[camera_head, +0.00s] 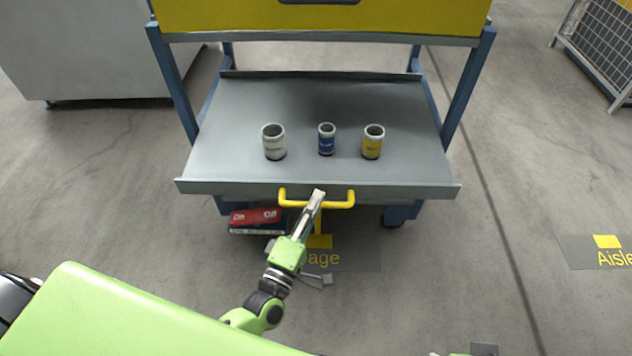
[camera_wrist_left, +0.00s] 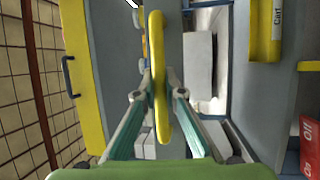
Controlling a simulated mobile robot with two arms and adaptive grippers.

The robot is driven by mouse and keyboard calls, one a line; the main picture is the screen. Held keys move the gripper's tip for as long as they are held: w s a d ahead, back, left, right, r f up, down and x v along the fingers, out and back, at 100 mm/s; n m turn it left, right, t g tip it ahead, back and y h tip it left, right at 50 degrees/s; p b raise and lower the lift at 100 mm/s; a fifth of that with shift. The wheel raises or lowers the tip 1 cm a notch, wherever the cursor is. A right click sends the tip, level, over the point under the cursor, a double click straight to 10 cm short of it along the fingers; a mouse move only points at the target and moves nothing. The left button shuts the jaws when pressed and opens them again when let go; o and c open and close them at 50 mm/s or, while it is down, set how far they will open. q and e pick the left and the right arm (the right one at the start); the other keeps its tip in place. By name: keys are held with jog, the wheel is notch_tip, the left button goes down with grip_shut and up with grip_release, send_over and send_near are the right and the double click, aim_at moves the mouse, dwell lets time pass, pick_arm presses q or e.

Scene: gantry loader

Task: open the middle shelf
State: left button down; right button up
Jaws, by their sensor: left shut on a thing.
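The middle shelf (camera_head: 310,175) is a grey tray in a blue frame, and it sticks out toward me past the front posts. Its yellow handle (camera_head: 340,205) is on the front edge. My left gripper (camera_head: 318,196) is at the middle of this handle. In the left wrist view the handle (camera_wrist_left: 157,50) runs between the two fingers of my left gripper (camera_wrist_left: 160,88), which are shut on it. My right gripper is not clearly in view.
A white can (camera_head: 274,142), a blue can (camera_head: 326,139) and a yellow can (camera_head: 372,142) stand on the shelf. A yellow drawer (camera_head: 230,18) is above. A red box (camera_head: 257,216) shows below the shelf at left. Floor is clear at right.

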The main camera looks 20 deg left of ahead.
pick_arm(q)
jog(key=shift+s+d+p, duration=0.2)
jog(key=shift+s+d, duration=0.05)
jog(key=shift+s, duration=0.7)
jog(key=shift+s+d+p, duration=0.15)
jog(key=shift+s+d, duration=0.1)
jog(key=shift+s, duration=0.65)
jog(key=c, duration=2.4)
grip_release()
jog(key=shift+o, duration=0.2)
jog(key=v, duration=1.2)
jog(key=shift+f, duration=0.1)
